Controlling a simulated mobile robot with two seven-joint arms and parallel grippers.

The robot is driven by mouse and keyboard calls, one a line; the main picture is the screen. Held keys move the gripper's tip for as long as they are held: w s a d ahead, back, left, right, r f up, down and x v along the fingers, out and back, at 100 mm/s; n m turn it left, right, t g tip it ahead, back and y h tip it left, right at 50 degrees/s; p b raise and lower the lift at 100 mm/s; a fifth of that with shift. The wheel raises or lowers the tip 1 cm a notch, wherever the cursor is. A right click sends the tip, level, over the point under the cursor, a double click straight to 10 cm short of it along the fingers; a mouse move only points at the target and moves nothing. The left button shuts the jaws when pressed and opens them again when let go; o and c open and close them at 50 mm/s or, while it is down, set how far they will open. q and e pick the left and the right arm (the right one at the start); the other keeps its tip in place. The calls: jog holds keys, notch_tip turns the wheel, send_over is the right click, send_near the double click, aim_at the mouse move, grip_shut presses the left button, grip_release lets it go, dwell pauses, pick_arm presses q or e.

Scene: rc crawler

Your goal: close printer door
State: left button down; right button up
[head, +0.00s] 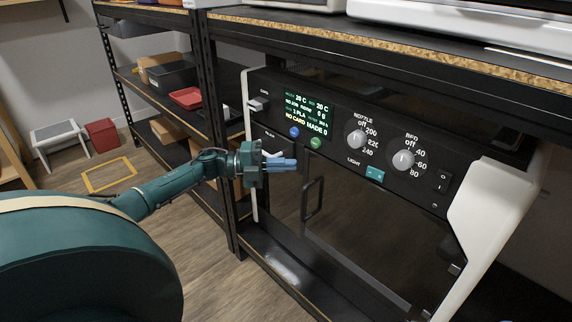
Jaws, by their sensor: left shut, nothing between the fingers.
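The printer (477,225) stands on the middle level of a black shelf rack, with white sides and a black control panel on top. Its dark see-through door (375,235) is below the panel, with a black loop handle (313,190) near the door's left side. I cannot tell for sure whether the door is flush with the frame or a little ajar. My left gripper (291,163) is shut and empty, in front of the printer's left part, below the screen, left of and slightly above the handle. It appears apart from the handle. My right gripper is not in view.
The control panel has a screen (307,114), two knobs and a teal light switch (375,174) above the door. A wooden-edged shelf board (400,52) runs over the printer. Another rack with a red tray (186,97) stands behind left.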

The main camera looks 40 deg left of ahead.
pick_arm(q)
jog(key=p+v, duration=0.2)
jog(key=v, duration=1.1)
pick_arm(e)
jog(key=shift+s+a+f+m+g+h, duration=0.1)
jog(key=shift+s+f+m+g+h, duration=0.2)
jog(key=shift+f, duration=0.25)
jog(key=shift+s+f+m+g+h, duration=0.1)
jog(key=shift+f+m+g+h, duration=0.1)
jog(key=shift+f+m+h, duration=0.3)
